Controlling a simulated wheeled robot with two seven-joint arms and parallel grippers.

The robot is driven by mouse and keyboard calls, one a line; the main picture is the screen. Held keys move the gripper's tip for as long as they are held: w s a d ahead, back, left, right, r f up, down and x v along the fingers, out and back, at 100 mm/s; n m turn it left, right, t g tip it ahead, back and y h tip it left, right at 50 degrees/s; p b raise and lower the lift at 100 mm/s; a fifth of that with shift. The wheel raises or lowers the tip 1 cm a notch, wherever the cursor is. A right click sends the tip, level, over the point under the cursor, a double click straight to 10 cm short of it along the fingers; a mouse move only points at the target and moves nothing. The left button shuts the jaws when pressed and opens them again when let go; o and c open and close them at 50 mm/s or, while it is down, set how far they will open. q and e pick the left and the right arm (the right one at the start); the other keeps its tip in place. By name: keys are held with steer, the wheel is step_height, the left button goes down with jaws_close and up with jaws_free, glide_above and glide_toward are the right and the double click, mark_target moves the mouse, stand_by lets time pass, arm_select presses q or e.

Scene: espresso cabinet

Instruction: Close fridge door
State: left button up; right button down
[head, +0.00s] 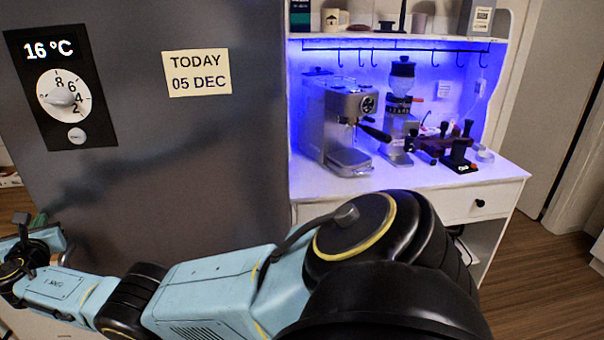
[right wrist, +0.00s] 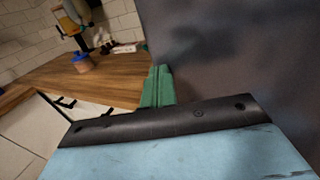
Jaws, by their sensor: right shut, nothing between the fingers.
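The fridge door (head: 190,140) is a large dark grey panel filling the left half of the head view. It carries a dial panel reading 16 °C (head: 62,90) and a note (head: 197,72). I cannot tell how far it stands open. My right arm reaches across in front of it from the right. My right gripper (head: 40,220), with green fingers, is at the door's lower left edge. In the right wrist view, the shut, empty green fingers (right wrist: 157,88) are beside the edge of the grey door (right wrist: 240,60); contact is unclear. My left gripper is not in view.
A white cabinet (head: 500,185) with an espresso machine (head: 345,125) and grinder (head: 400,110) stands right of the fridge. A wooden counter (right wrist: 95,80) with a pot (right wrist: 82,62) lies left of the door. Open wooden floor (head: 530,270) shows at right.

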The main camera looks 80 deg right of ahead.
steer(key=shift+d+r+p, duration=0.15)
steer(key=shift+r+p, duration=0.4)
steer(key=shift+r, duration=0.05)
steer(key=s+a+f+p, duration=0.1)
steer(key=s+a+p, duration=0.35)
steer(key=a, duration=0.85)
steer(key=s+f+m+g+y+b, duration=0.1)
steer(key=s+f+m+g+y, duration=0.15)
steer(key=s+f, duration=0.75)
steer(key=s+f+m+g+y+b, duration=0.1)
steer(key=s+f+m+g+y, duration=0.2)
steer(key=f, duration=1.3)
steer(key=s+f+m+g+y+b, duration=0.1)
steer(key=s+f+m+y, duration=0.1)
steer(key=s+f, duration=0.85)
steer(key=s+f+m+g+y+b, duration=0.1)
steer(key=s+f+m+g+y, duration=0.2)
steer(key=s+f+m, duration=1)
steer(key=s+f+m+g+y, duration=0.1)
steer(key=s+f, duration=0.3)
steer(key=s, duration=1)
steer(key=s+f+m+g+y, duration=0.1)
steer(key=s+f+m, duration=0.2)
steer(key=s, duration=1.1)
steer(key=shift+s+d+f+b, duration=0.2)
steer(key=shift+s+f+b, duration=0.2)
steer(key=shift+g, duration=0.25)
